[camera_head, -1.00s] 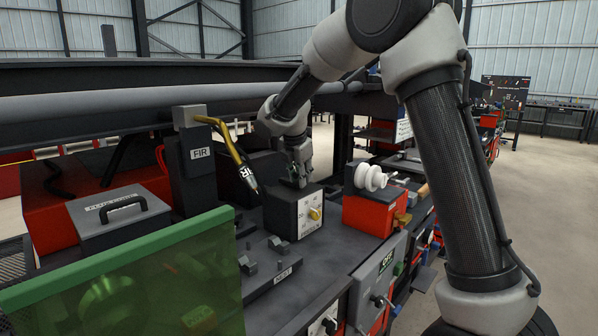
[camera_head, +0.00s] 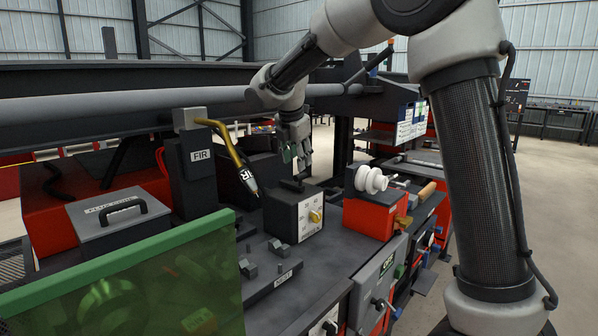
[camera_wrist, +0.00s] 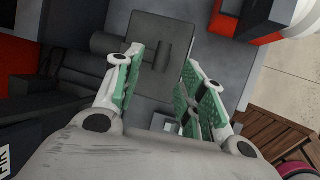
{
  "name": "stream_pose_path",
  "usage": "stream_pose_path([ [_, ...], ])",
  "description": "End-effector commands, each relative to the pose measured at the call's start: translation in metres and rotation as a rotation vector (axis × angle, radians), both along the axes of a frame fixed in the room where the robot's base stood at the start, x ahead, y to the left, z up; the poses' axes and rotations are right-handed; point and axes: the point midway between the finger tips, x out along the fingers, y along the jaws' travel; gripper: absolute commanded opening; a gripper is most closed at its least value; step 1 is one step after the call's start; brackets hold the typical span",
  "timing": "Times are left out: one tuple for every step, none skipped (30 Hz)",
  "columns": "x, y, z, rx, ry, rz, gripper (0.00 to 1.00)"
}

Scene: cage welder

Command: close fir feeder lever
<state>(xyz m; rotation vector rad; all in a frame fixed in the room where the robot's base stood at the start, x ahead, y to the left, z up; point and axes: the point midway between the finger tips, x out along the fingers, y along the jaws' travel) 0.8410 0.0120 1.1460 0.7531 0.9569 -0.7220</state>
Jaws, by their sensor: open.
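A dark box (camera_head: 264,172) sits behind the torch. I cannot make out a feeder lever for certain. No contact shows.
A red unit with a white spool (camera_head: 370,180) stands right of the dial box. A grey case with a handle (camera_head: 118,215) and a green translucent screen (camera_head: 140,275) are at the left. A long grey pipe (camera_head: 110,108) runs behind the bench. Open floor lies at right.

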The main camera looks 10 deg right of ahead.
Motion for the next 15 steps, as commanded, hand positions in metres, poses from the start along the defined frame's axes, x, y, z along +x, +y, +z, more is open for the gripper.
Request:
stream_pose_path([
  [-0.003,0.002,0.009,0.001,-0.002,0.001,0.41],
  [-0.005,0.003,0.014,0.001,-0.002,0.001,0.41],
  [-0.008,0.005,0.019,0.001,-0.003,0.001,0.41],
  [-0.009,0.006,0.023,0.000,-0.003,0.002,0.41],
  [-0.010,0.006,0.026,0.000,-0.003,0.002,0.41],
  [-0.012,0.007,0.029,0.000,-0.002,0.001,0.41],
  [-0.013,0.007,0.030,-0.001,-0.001,0.001,0.41],
  [-0.014,0.007,0.032,0.000,0.000,0.001,0.41],
  [-0.014,0.008,0.033,0.000,0.000,0.001,0.41],
  [-0.015,0.008,0.034,0.000,0.000,0.001,0.41],
  [-0.015,0.008,0.034,0.000,0.000,0.001,0.41],
  [-0.015,0.008,0.034,0.000,0.000,0.001,0.41],
  [-0.015,0.008,0.034,0.000,0.000,0.001,0.41],
  [-0.015,0.008,0.034,0.000,0.000,0.001,0.41],
  [-0.015,0.008,0.034,0.000,0.000,0.001,0.41],
])
